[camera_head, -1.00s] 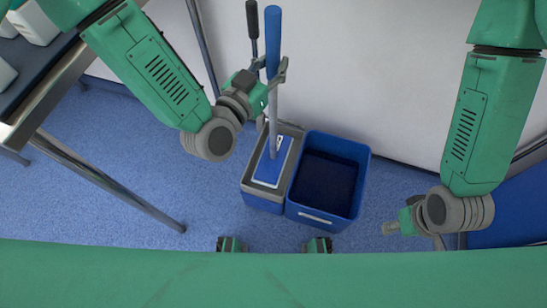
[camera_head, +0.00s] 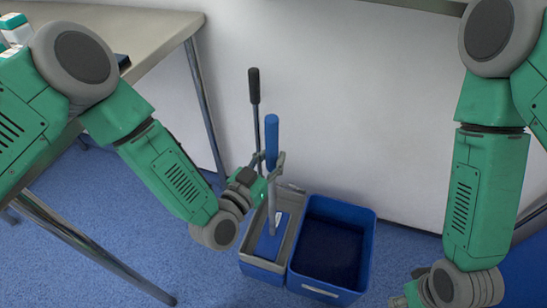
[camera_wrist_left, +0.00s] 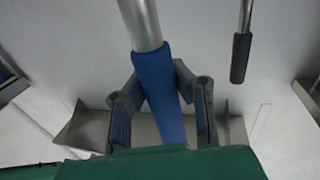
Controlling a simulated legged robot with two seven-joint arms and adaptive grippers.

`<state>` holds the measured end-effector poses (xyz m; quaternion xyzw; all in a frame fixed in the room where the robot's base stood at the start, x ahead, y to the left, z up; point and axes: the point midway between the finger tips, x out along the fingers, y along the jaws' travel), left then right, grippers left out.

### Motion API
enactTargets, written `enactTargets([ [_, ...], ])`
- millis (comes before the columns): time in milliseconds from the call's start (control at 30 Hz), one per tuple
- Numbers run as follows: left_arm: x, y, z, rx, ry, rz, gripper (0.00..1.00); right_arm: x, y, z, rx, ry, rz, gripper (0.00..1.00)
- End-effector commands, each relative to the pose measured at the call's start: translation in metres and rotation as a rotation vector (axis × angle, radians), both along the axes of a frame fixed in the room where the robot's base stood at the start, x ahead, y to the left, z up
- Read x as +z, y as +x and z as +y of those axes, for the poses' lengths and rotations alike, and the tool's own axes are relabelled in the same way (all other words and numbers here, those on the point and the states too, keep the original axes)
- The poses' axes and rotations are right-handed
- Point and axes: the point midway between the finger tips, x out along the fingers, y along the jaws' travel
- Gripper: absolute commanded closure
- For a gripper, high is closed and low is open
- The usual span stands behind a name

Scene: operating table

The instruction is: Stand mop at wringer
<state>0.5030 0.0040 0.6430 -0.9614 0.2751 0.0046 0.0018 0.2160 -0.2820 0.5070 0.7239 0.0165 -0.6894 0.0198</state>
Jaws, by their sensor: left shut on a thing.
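The mop (camera_head: 271,140) stands nearly upright, with a blue grip at the top of a silver pole. Its pole runs down to a flat blue mop head (camera_head: 271,238) at the opening of the grey-topped wringer (camera_head: 287,252); I cannot tell whether the head rests inside or just above it. The left wrist view shows the handle (camera_wrist_left: 153,70) between both fingers. My right gripper (camera_head: 399,301) is at the bottom edge, away from the mop and mostly cut off; its opening is unclear.
A lever with a black grip (camera_head: 254,86) rises behind the mop. An open blue bin (camera_head: 365,248) adjoins the wringer on the right. A metal table (camera_head: 165,28) stands at the left, its legs near my left arm. A white wall is close behind. Blue floor is clear in front.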

Motion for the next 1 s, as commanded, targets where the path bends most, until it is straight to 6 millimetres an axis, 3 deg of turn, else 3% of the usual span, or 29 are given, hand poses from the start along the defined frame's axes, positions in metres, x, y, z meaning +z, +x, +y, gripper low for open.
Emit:
enactTargets([
  [133,0.001,0.0,-0.001,0.0,0.001,-0.003,1.0,0.001,0.0,0.0,0.0,0.0,0.0,0.6],
  [167,0.0,0.0,0.0,0.0,0.003,0.001,0.8,0.0,0.0,0.0,0.0,0.0,-0.001,0.6],
  [200,0.0,0.0,-0.001,0.0,0.003,0.001,0.65,0.001,0.0,0.0,0.0,0.0,0.0,0.6],
  [233,0.0,0.0,-0.001,0.0,0.003,0.001,0.62,0.001,0.0,0.0,0.0,0.0,0.0,0.6],
  [533,0.001,0.0,-0.001,0.0,0.002,0.001,0.62,0.001,0.0,0.0,0.0,0.0,0.0,0.6],
  [667,0.001,-0.008,0.005,0.0,0.002,0.002,0.62,0.004,0.0,0.0,0.0,0.0,0.0,0.6],
  [1000,0.002,-0.067,0.041,0.0,0.004,0.006,0.62,0.021,0.0,0.0,0.0,0.0,0.0,0.6],
])
